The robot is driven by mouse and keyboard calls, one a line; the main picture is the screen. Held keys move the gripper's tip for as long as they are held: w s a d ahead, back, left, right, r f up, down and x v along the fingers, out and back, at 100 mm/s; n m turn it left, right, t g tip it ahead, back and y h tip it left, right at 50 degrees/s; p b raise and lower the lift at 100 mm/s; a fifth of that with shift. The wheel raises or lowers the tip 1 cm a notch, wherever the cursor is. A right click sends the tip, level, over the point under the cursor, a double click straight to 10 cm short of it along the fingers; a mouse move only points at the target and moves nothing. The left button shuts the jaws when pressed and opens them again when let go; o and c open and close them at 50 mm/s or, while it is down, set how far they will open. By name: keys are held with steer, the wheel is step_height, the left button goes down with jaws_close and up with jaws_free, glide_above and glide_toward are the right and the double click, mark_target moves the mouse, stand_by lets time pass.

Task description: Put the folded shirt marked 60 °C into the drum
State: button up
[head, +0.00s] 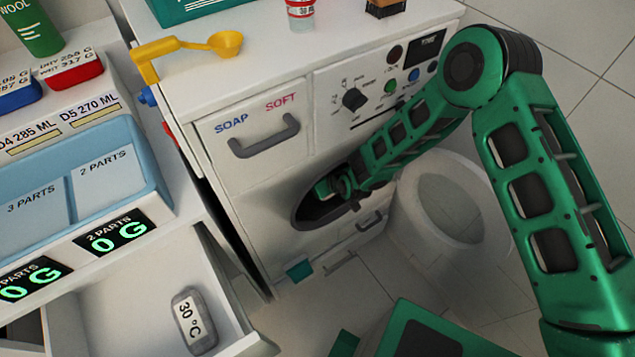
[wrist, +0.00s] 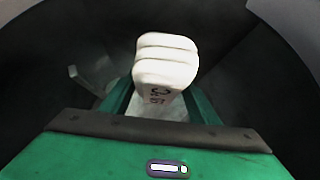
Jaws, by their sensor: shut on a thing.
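A white folded shirt (wrist: 166,62) shows in the wrist view between the green fingers of my gripper (wrist: 160,105). It bears a dark marking that is turned and too small to read surely. My gripper is shut on it, inside the dark drum (wrist: 40,105), whose walls surround it. In the head view my arm reaches through the drum's round opening (head: 301,212) in the white washing machine (head: 258,170). There the fingers and the shirt are hidden inside. The round door (head: 455,213) stands open to the right of the opening.
A grey folded item marked 30 °C (head: 192,322) lies in an open white drawer (head: 120,300) at lower left. A yellow scoop (head: 185,47) and a red-capped bottle (head: 301,14) are on the machine top. The soap drawer (head: 255,130) is closed.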

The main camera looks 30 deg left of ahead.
steer(key=shift+w+a, duration=0.2)
steer(key=shift+a, duration=0.3)
steer(key=shift+f, duration=1.75)
steer(key=shift+f, duration=0.1)
steer(key=o, duration=1.2)
steer(key=v, duration=1.2)
steer(key=shift+d, duration=0.1)
